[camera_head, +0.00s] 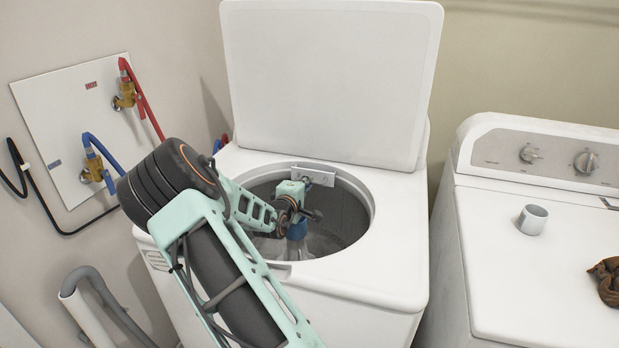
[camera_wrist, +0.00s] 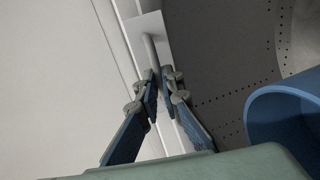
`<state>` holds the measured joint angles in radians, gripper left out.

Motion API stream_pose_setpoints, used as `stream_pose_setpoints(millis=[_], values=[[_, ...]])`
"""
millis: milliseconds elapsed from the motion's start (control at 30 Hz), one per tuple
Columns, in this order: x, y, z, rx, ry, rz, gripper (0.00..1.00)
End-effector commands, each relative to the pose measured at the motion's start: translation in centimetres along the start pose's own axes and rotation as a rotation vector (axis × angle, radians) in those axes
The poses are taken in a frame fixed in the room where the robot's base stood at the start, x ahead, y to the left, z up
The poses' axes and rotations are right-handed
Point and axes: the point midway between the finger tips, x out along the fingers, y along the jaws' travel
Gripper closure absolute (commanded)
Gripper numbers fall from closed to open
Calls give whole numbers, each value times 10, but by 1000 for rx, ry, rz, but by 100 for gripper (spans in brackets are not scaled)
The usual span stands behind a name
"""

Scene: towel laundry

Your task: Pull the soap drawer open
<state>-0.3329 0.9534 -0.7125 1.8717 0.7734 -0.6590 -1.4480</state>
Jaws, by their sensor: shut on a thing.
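The soap drawer (camera_head: 318,176) is a light grey panel at the back rim of the open washer's (camera_head: 385,285) tub. In the wrist view its front plate (camera_wrist: 137,27) and a pale bar handle (camera_wrist: 149,46) show at the upper middle. My gripper (camera_wrist: 160,84) has its blue-padded fingers on either side of the handle and is shut on it. The fingers hide the handle's lower part. In the head view my arm reaches over the tub, and the fingers are hard to make out. How far the drawer stands out cannot be told.
A blue-topped agitator (camera_head: 297,230) stands in the tub below my wrist; its blue cap also shows in the wrist view (camera_wrist: 275,118). The lid (camera_head: 325,80) stands upright behind. Taps and hoses are at left.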

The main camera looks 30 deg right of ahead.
Motion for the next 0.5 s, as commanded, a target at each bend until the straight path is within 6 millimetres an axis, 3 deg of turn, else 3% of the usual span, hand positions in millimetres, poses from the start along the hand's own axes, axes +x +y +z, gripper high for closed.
stream_pose_setpoints(millis=[267,400,500], values=[[-2,0,0,0,1,2,100],[-2,0,0,0,1,2,82],[-2,0,0,0,1,2,76]])
